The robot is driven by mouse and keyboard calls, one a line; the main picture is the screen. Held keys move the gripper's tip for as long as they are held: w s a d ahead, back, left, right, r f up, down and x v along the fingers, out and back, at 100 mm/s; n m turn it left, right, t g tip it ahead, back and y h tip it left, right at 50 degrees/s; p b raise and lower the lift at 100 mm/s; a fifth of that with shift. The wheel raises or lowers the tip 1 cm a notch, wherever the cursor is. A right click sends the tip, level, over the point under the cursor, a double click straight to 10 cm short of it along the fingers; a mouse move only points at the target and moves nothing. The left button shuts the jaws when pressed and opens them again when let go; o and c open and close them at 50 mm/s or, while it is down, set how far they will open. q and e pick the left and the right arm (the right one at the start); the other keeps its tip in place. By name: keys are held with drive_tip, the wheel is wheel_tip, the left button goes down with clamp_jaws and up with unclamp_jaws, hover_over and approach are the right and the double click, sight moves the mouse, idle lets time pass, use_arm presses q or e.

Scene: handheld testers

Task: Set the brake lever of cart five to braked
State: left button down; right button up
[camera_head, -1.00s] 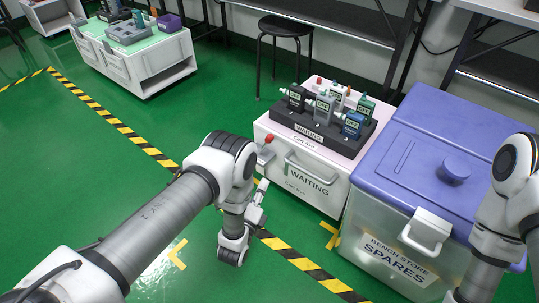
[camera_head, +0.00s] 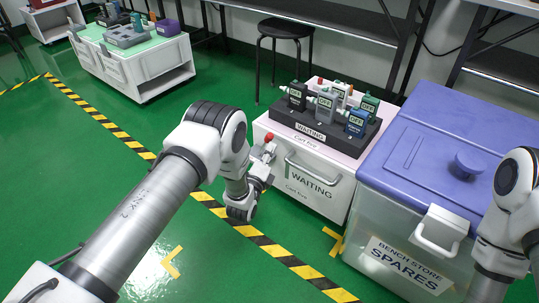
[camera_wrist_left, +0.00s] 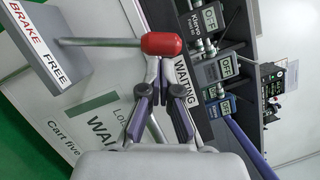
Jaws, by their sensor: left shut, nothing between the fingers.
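Cart five (camera_head: 330,206) is the white cart with a "WAITING" front, right of centre in the head view. Its brake lever has a red knob (camera_head: 269,137) at the cart's left front corner. In the left wrist view the red knob (camera_wrist_left: 162,44) ends a metal rod (camera_wrist_left: 100,42) coming from a grey block (camera_wrist_left: 70,62) labelled BRAKE and FREE. I cannot tell which label the lever stands at. My left gripper (camera_wrist_left: 158,68) is shut and empty, its fingertips right by the knob; whether they touch is unclear. My right gripper is out of view.
Handheld testers (camera_head: 325,104) stand in a dark rack (camera_head: 300,119) on the cart. A drawer handle (camera_head: 312,172) crosses its front. A blue-lidded spares bin (camera_head: 430,135) stands close on the right. A black stool (camera_head: 284,28) is behind. Green floor is open at left.

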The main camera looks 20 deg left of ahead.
use_arm(q)
drive_tip(key=shift+w+a+r, duration=0.1)
drive_tip(key=shift+r, duration=0.1)
idle(0.3)
drive_tip(key=shift+a+r+n+p, duration=0.15)
drive_tip(key=shift+a+n+p, duration=0.05)
drive_tip(key=shift+n+p, duration=0.25)
drive_tip(key=shift+w+a+r, duration=0.1)
drive_tip(key=w+a+r+n+g+p, duration=0.1)
drive_tip(key=w+a+n+g+p, duration=0.1)
drive_tip(key=a+n+p, duration=0.5)
drive_tip(key=shift+w+a+r+n+g, duration=0.35)
drive_tip(key=shift+w+a+n, duration=0.15)
drive_tip(key=shift+a, duration=0.25)
drive_tip(key=shift+w, duration=0.1)
idle(0.3)
